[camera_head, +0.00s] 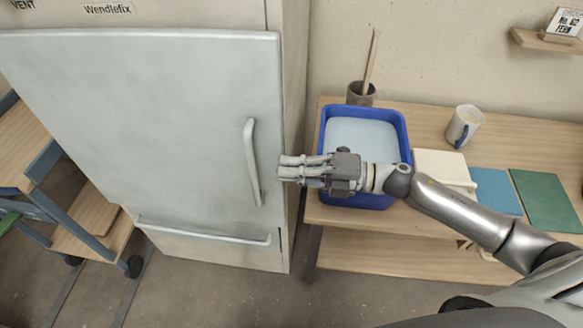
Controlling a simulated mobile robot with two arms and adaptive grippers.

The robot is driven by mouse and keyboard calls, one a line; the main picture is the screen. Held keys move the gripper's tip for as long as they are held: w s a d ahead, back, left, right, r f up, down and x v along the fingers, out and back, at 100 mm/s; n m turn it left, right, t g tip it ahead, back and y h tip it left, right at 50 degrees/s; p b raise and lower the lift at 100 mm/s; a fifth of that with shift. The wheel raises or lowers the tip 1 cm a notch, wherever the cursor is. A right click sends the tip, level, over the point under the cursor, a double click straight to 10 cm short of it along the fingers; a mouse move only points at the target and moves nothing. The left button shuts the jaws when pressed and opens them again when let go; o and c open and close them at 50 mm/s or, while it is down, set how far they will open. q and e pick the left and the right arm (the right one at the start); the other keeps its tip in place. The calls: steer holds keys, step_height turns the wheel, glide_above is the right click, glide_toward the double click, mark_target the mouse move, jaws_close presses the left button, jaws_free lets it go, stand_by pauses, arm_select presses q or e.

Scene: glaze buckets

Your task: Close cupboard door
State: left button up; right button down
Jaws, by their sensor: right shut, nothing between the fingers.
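The cupboard door (150,120) is a large pale grey panel with a vertical handle (252,160) near its right edge. Its top edge shows as a light strip, and it stands a little in front of the cupboard body (292,100); I cannot tell how wide any gap is. My right gripper (283,170) is shut and empty, its fingers pointing left. The fingertips are at the door's right edge in the picture, right of the handle; whether they touch is unclear. My left gripper is out of view.
A blue bucket (407,140) with pale contents stands on the wooden table (430,118), partly behind my right arm. A brown pot (361,96), a mug (463,127) and blue (495,190) and green (548,200) tiles are there too. A trolley (95,232) stands left of the cupboard.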

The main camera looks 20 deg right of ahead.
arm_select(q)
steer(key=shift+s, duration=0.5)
arm_select(e)
steer(key=shift+w+d+r+t+h, duration=0.35)
steer(key=shift+w+d, duration=0.25)
steer(key=shift+w, duration=0.25)
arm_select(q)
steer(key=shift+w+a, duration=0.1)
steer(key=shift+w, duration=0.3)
arm_select(e)
steer(key=s+v, duration=0.1)
steer(key=v, duration=1)
steer(key=shift+s+f, duration=0.3)
steer(key=shift+f, duration=0.15)
